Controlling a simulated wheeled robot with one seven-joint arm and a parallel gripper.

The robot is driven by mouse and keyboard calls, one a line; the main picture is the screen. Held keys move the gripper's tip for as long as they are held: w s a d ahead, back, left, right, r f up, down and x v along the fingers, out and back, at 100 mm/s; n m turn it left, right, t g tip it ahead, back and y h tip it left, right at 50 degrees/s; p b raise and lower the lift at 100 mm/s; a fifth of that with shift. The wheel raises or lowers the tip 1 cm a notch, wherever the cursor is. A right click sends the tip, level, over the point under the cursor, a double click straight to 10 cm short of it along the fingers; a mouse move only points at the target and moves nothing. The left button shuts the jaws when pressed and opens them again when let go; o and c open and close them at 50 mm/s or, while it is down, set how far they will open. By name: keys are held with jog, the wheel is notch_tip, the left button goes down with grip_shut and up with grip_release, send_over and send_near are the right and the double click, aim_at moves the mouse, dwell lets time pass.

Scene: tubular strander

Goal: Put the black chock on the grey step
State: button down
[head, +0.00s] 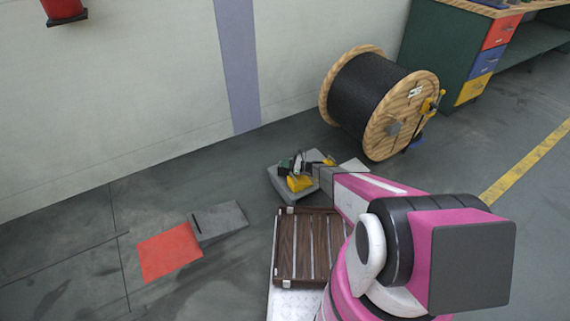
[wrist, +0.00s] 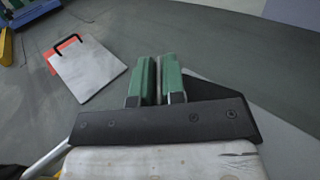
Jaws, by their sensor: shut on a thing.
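My gripper (wrist: 155,80), with green fingers, is closed around a piece of what looks like the black chock. Its dark sloping side (wrist: 212,90) shows to the right of the fingers; the rest is hidden. In the head view, my gripper (head: 290,166) is above a grey slab beyond the slatted pallet, and the chock is too small to make out clearly. The grey step (head: 223,222) lies on the floor to the left, with a dark bar at its edge. It also shows in the wrist view (wrist: 90,72), apart from my gripper.
A red plate (head: 168,252) adjoins the step. A yellow object (head: 300,184) lies on the grey slab (head: 277,186) below my gripper. A brown slatted pallet (head: 292,245) is in front. A cable drum (head: 385,130) stands behind right. Floor between slab and step looks clear.

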jog(key=c, duration=1.1)
grip_release()
jog(key=shift+d, duration=0.1)
